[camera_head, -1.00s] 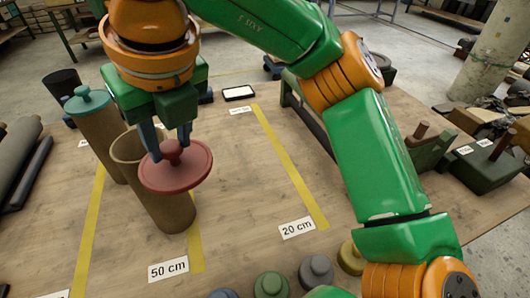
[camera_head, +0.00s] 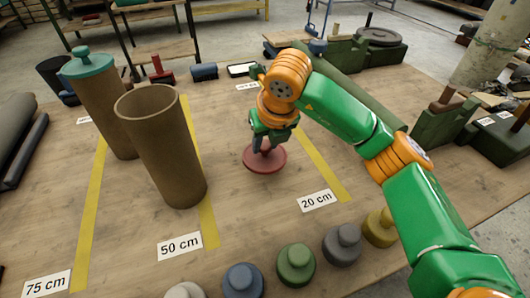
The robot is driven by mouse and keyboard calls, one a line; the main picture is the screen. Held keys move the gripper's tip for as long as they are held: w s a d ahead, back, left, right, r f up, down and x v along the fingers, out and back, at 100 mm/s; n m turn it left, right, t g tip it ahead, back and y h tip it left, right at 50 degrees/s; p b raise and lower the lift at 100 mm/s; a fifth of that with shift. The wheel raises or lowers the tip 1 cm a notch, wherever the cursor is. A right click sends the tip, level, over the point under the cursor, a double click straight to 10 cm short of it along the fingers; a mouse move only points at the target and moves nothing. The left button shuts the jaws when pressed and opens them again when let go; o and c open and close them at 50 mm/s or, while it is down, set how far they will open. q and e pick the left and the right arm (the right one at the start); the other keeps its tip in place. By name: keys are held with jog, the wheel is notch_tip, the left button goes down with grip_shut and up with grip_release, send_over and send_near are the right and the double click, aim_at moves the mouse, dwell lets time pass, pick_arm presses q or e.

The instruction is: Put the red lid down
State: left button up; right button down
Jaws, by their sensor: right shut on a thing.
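The red lid (camera_head: 265,159) is at the middle of the table, left of the 20 cm yellow line. My right gripper (camera_head: 264,149) is above it, shut on its knob. The lid looks level and at or very near the table top; I cannot tell whether it touches. The open brown tube (camera_head: 165,150) stands upright to the left, at the 50 cm line, with no lid on it. My left gripper is not in view.
A second tube (camera_head: 105,110) with a teal lid (camera_head: 88,63) stands behind left. Several coloured lids, including a green one (camera_head: 295,264), line the front edge. Dark rolls (camera_head: 22,150) lie at far left. Green fixtures (camera_head: 440,125) stand at right. Table around the red lid is clear.

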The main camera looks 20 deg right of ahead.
aim_at(266, 147)
jog(key=x, duration=0.4)
jog(key=shift+s+d+p, duration=0.1)
jog(key=shift+s+p, duration=0.1)
jog(key=shift+p, duration=0.2)
jog(key=shift+f, duration=0.4)
jog(key=shift+f, duration=0.1)
jog(key=shift+f+b, duration=0.15)
jog(key=shift+b, duration=0.15)
jog(key=c, duration=0.5)
grip_release()
jog(key=shift+r+p, duration=0.3)
jog(key=shift+r, duration=0.35)
jog(key=v, duration=1.1)
jog(key=shift+s+r, duration=0.1)
jog(key=shift+s, duration=0.15)
